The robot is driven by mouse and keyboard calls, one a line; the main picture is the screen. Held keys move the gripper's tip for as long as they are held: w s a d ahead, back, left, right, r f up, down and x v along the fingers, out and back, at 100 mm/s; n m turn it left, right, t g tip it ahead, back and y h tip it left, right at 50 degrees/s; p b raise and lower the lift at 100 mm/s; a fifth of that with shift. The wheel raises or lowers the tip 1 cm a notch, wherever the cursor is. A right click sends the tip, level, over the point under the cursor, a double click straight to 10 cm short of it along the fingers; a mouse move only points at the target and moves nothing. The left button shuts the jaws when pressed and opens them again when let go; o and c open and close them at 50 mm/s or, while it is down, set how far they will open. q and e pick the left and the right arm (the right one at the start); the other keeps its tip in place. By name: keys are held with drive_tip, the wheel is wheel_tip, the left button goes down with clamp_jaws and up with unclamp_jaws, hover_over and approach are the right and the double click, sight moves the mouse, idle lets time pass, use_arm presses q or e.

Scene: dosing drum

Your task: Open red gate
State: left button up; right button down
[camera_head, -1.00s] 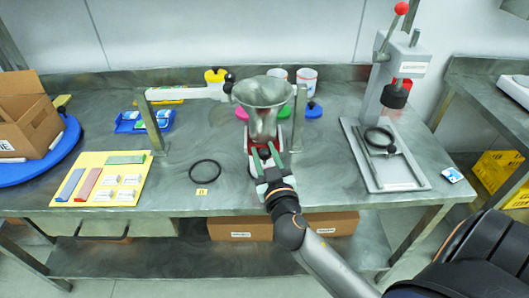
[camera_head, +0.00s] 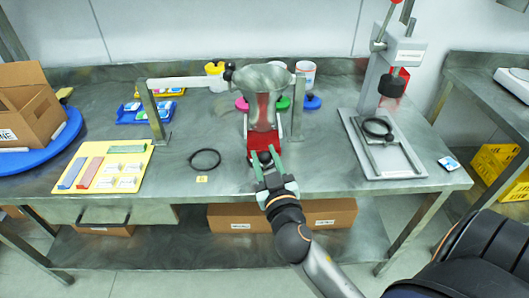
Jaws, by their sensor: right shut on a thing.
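The metal hopper (camera_head: 262,95) stands mid-table, hung from a frame with a horizontal bar. The red gate (camera_head: 262,139) shows below the hopper's mouth, on the side facing me. My right gripper (camera_head: 264,160) reaches in from the bottom. Its green fingers are shut on the dark knob of the red gate at its near end. The fingers hide part of the knob, and the hopper hides the gate's far part. My left gripper is not in view.
A black ring (camera_head: 205,159) lies left of the gate. A yellow board (camera_head: 142,178) with small blocks is further left. A grey press (camera_head: 377,90) stands at right.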

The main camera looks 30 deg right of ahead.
drive_tip(key=shift+s+a, duration=0.45)
drive_tip(key=shift+s, duration=0.2)
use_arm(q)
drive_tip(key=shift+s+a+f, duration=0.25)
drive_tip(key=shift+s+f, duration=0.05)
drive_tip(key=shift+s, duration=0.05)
use_arm(e)
drive_tip(key=shift+f, duration=0.1)
drive_tip(key=c, duration=1)
unclamp_jaws()
drive_tip(key=o, duration=0.3)
drive_tip(key=shift+s, duration=0.1)
drive_tip(key=shift+o, duration=0.9)
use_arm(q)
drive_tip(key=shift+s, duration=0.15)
